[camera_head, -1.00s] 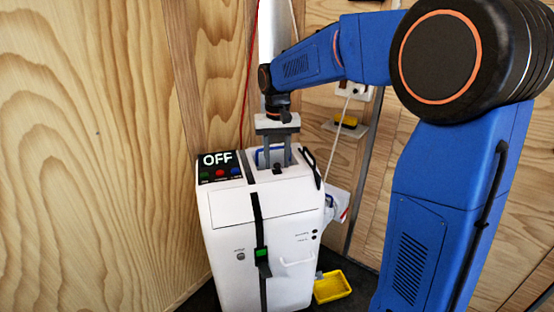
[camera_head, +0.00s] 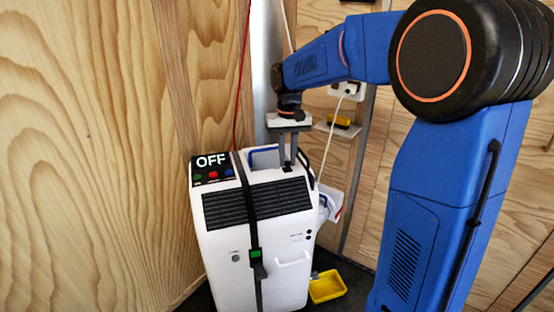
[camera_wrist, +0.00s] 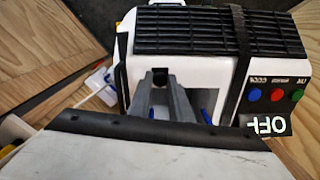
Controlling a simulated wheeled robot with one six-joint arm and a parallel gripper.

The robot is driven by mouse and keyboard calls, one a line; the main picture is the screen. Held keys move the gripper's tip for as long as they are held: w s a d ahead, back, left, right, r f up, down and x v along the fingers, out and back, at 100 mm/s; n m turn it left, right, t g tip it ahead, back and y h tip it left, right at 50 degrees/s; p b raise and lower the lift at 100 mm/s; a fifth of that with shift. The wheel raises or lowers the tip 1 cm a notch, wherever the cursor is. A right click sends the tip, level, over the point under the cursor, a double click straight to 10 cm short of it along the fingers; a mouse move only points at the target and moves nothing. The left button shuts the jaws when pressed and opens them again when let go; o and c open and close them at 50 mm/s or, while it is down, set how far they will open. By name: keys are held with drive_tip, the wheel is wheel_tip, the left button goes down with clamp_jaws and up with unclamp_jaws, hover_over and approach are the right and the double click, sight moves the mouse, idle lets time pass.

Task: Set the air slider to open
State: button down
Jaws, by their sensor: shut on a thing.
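The white air unit (camera_head: 225,255) stands in the corner with a black "OFF" panel (camera_head: 211,168) on its top left. The air slider is a small black knob (camera_wrist: 160,77) on the unit's top, right of the recess. My gripper (camera_head: 287,164) points down from above and is shut on this knob; its fingertips also show in the wrist view (camera_wrist: 160,84). The fingers hide part of the knob.
A black strap (camera_head: 247,200) with a green-marked buckle runs down the unit's front. A blue-edged recess (camera_head: 262,158) lies left of my fingers. A yellow tray (camera_head: 327,287) sits on the floor at right. A white cable (camera_head: 331,130) hangs behind. Wooden walls stand close around.

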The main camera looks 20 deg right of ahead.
drive_tip(key=shift+d, duration=0.3)
drive_tip(key=c, duration=1.6)
unclamp_jaws()
drive_tip(key=shift+d, duration=0.15)
drive_tip(key=shift+r, duration=0.15)
wheel_tip(320, 180, up, 17)
drive_tip(key=shift+r, duration=0.1)
